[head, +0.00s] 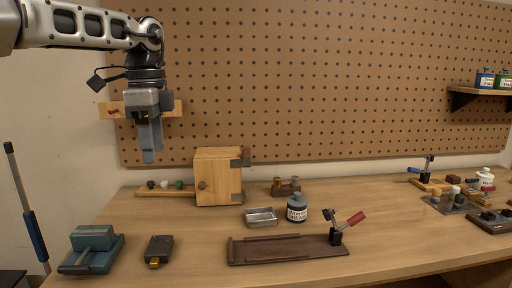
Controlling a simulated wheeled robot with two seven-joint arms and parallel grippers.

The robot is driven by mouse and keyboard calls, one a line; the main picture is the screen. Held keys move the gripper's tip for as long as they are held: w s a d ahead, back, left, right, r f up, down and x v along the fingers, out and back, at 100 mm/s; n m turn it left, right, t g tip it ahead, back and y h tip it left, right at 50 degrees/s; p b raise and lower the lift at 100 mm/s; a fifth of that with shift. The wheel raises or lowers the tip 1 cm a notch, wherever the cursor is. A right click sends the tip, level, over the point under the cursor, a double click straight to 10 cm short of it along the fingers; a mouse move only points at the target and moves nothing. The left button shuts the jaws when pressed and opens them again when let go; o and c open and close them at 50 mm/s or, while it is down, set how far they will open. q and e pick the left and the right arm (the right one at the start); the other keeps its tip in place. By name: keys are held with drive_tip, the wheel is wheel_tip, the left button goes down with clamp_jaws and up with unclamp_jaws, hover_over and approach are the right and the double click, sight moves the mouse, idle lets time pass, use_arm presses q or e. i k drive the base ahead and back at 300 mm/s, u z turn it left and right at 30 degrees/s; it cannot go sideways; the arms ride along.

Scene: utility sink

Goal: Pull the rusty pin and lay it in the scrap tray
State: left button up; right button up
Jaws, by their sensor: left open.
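A wooden box (217,178) with a round dark knob (202,186) on its front stands at the back of the bench, left of centre. Dark metal hinges show on its right edge. A rust-brown upright piece (247,153) at the upper hinge looks like the rusty pin; it is small. A shallow metal tray (261,217), apparently the scrap tray, lies in front and to the right of the box and looks empty. My left gripper (149,158) is open and empty, pointing down, high to the left of the box. My right gripper is not in view.
A jar (297,208) stands just right of the tray. A dark wooden base with a red-handled clamp (335,235) lies in front. A blue vise (92,249) and a dark block (159,250) are front left. A pegboard (330,80) rises behind. Several fixtures crowd the far right.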

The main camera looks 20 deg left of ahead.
sight(261, 217)
drive_tip(key=i, duration=1.45)
